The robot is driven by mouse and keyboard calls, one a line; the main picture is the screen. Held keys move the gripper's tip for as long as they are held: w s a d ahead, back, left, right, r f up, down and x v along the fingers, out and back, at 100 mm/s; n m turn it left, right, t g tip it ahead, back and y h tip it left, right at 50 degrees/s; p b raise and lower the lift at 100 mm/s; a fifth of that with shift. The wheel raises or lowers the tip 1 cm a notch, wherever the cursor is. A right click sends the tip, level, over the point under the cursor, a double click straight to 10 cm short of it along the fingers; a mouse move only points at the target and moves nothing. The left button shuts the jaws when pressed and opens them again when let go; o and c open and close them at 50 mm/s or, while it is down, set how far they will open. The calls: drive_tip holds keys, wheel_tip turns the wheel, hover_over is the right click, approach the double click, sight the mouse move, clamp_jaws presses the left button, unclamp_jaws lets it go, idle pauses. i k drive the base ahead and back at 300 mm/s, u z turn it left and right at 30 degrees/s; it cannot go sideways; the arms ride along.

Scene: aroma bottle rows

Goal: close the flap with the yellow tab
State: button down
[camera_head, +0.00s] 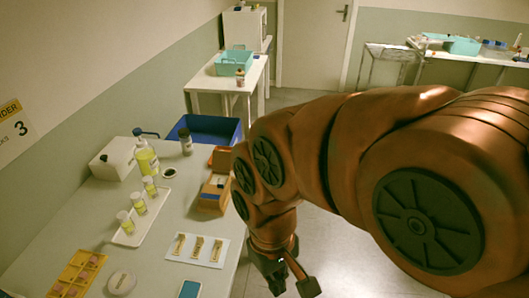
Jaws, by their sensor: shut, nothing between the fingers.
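My gripper (291,281) is shut and empty. It hangs at the lower middle, to the right of the table's edge, and appears over the floor. A small open brown-orange box (212,196) sits near the right edge of the table (184,217), partly behind my arm. I cannot make out a flap with a yellow tab on it. A white box (114,158) stands at the table's left side by the wall, apart from my gripper. My arm covers much of the right half and may hide other things.

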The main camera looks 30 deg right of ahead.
sight(222, 161)
drive_tip(key=z, duration=1.7)
drive_tip(key=i, duration=3.2)
drive_tip(key=u, duration=4.3)
